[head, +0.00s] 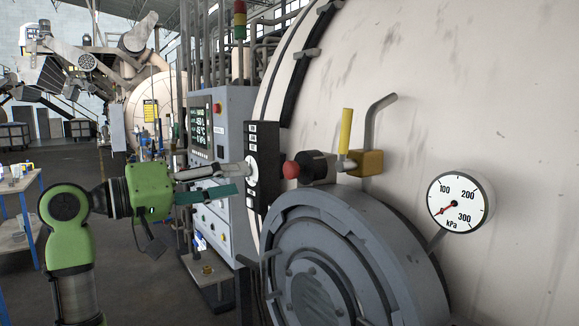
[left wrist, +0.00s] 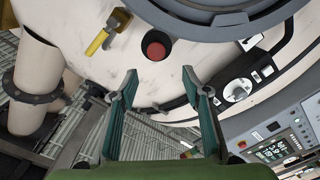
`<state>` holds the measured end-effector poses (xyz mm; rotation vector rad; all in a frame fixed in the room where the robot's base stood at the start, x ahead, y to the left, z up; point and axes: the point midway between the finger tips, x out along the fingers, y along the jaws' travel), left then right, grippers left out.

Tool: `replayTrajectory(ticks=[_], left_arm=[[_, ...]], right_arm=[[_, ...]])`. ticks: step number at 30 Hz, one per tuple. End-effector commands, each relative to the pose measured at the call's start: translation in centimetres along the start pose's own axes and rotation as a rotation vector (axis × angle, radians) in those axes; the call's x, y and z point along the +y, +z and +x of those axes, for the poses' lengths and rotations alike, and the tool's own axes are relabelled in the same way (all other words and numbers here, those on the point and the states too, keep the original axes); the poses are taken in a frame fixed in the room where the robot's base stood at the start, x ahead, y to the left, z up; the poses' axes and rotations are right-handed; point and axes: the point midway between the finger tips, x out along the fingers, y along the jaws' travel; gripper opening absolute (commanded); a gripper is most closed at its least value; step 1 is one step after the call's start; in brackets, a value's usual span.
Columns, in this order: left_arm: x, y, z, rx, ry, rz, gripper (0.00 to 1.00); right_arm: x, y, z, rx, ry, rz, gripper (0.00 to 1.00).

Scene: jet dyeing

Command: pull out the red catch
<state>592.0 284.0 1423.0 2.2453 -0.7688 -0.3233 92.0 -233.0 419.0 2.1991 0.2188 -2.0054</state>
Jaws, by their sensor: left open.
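The red catch (head: 291,169) is a round red knob on a dark cylindrical mount, just above the grey round door (head: 345,225) on the pale vessel. In the left wrist view the red catch (left wrist: 156,47) shows end-on with a dark rim, ahead of the fingertips and roughly centred between them. My left gripper (head: 240,178) is open and empty, to the left of the catch with a gap between them. Its two teal fingers (left wrist: 159,82) stand apart in the left wrist view. My right gripper is in neither view.
A yellow-handled valve (head: 346,131) stands right of the catch. A black panel with a dial (head: 262,195) and a grey control cabinet (head: 237,115) stand behind my left gripper. A pressure gauge (head: 460,201) is at the right. A blue table (head: 35,200) stands far left.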

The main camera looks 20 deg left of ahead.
Motion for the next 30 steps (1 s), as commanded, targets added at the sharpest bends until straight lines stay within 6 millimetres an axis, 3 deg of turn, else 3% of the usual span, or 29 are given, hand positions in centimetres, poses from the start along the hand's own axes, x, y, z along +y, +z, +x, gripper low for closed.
replayTrajectory(ticks=[5, 15, 21, 30], left_arm=[[0.5, -0.1, 1.7, -0.004, 0.006, 0.001, 0.43], [0.6, -0.2, 8.9, -0.005, 0.006, -0.003, 0.43], [0.5, -0.1, 12.1, -0.003, 0.005, -0.001, 0.43], [0.2, 0.0, 13.7, -0.001, 0.003, 0.002, 0.43]], right_arm=[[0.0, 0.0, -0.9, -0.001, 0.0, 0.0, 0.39], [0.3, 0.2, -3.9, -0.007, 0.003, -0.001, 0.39], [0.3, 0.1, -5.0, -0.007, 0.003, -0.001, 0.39], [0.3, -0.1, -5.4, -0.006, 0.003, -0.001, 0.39]])
